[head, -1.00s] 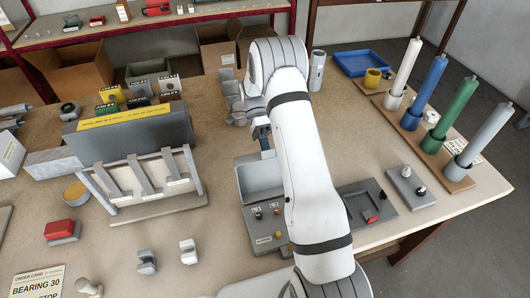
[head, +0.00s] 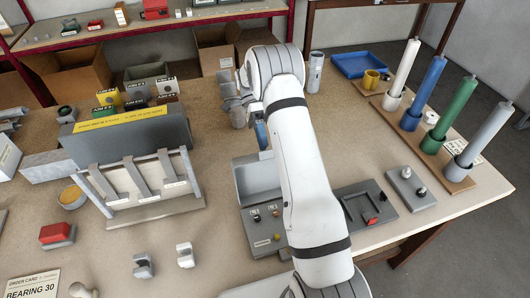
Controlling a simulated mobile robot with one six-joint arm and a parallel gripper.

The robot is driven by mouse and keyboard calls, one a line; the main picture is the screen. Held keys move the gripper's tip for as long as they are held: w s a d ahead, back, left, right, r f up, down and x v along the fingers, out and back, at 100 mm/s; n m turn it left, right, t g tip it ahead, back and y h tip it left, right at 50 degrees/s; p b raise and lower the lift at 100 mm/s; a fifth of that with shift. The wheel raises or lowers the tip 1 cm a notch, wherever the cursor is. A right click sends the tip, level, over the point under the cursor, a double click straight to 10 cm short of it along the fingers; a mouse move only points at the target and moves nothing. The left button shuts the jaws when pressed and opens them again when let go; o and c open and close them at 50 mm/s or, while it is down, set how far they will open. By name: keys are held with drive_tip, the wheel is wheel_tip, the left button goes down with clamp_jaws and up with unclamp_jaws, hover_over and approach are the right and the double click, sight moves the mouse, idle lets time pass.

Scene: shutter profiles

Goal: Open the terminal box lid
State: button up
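The grey terminal box (head: 262,232) stands on the table, left of my arm's long white link, which covers its right side. Its front panel shows small knobs and a pale label. Its lid (head: 254,180) appears raised at the back, showing a hollow grey inner face. My gripper is mostly hidden behind my arm; only a blue part (head: 261,134) shows just above the lid's top edge. Whether the fingers touch the lid, and how far apart they are, cannot be seen.
A grey rack (head: 140,180) with slanted profiles stands to the left. A dark grey tray (head: 356,205) with a red piece and a small plate with pegs (head: 410,188) lie right of my arm. Coloured upright tubes (head: 425,92) stand at the right. The front-left table has small blocks.

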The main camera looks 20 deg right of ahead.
sight(265, 172)
drive_tip(key=shift+v, duration=1.6)
drive_tip(key=shift+c, duration=0.5)
